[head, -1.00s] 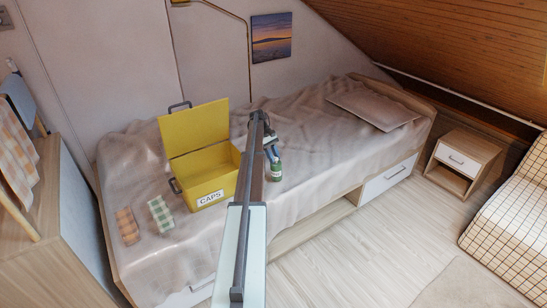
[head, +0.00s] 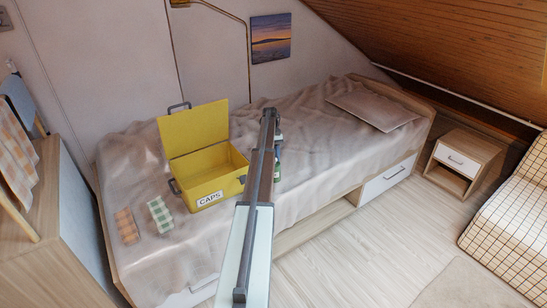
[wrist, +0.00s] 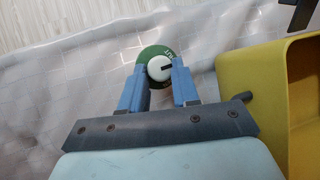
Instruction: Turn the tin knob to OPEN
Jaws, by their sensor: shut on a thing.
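The green tin (head: 278,173) stands on the bed near its front edge, mostly hidden behind my arm in the head view. The wrist view looks down on its green top (wrist: 150,53), with a round white knob (wrist: 157,66) bearing a black pointer mark. The pointer points right in that view, towards small lettering on the rim that is too small to read surely. My gripper (wrist: 158,76) has its two blue fingers on either side of the knob and is shut on it. The fingers hide part of the rim.
An open yellow box (head: 229,184) labelled CAPS stands left of the tin, its lid raised. It shows close on the right in the wrist view (wrist: 238,85). The rumpled bed cover (head: 310,150) is clear to the right.

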